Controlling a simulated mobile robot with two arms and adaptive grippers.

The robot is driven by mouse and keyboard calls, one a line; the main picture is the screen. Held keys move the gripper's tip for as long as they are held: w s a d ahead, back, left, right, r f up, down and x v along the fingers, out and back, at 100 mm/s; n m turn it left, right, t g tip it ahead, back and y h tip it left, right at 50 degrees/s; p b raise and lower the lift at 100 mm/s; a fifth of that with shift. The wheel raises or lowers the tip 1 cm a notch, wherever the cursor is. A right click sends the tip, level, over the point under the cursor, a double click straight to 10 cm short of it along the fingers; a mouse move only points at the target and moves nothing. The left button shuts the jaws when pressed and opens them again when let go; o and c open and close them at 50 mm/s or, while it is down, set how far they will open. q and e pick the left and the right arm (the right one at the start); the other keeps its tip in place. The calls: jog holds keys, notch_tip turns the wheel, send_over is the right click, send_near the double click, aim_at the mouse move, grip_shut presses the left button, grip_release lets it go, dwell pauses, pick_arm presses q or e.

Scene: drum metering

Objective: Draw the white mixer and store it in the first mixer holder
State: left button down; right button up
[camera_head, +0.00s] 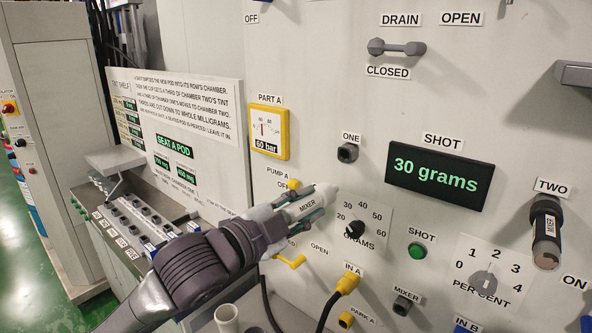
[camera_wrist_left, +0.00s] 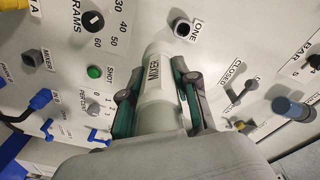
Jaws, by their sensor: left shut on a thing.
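My left gripper (camera_head: 310,206) is shut on the white mixer (camera_head: 297,207), a pale cylinder labelled MIXER. The wrist view shows the mixer (camera_wrist_left: 155,88) between the two green-padded fingers, its far end pointing toward the panel. The first mixer holder, a dark socket labelled ONE (camera_head: 347,152), is empty, above and to the right of the mixer in the head view. It also shows in the wrist view (camera_wrist_left: 183,28), beyond the mixer's tip and apart from it. My right gripper is not in view.
A dark mixer (camera_head: 545,232) hangs in the holder labelled TWO. The socket labelled MIXER (camera_head: 403,304) is empty. A grams dial (camera_head: 355,228), a green SHOT button (camera_head: 417,251) and a yellow IN A connector (camera_head: 346,284) with a black hose stick out of the panel nearby.

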pick_arm(q)
jog(key=shift+t+y, duration=0.4)
jog(key=shift+y, duration=0.1)
jog(key=r, duration=0.1)
jog(key=w+a+r, duration=0.1)
jog(key=r, duration=0.1)
jog(key=shift+w+a+r, duration=0.2)
jog(key=shift+a+r, duration=0.1)
jog(key=shift+r, duration=0.05)
jog(key=shift+p+x, duration=1.05)
jog(key=shift+x, duration=1.75)
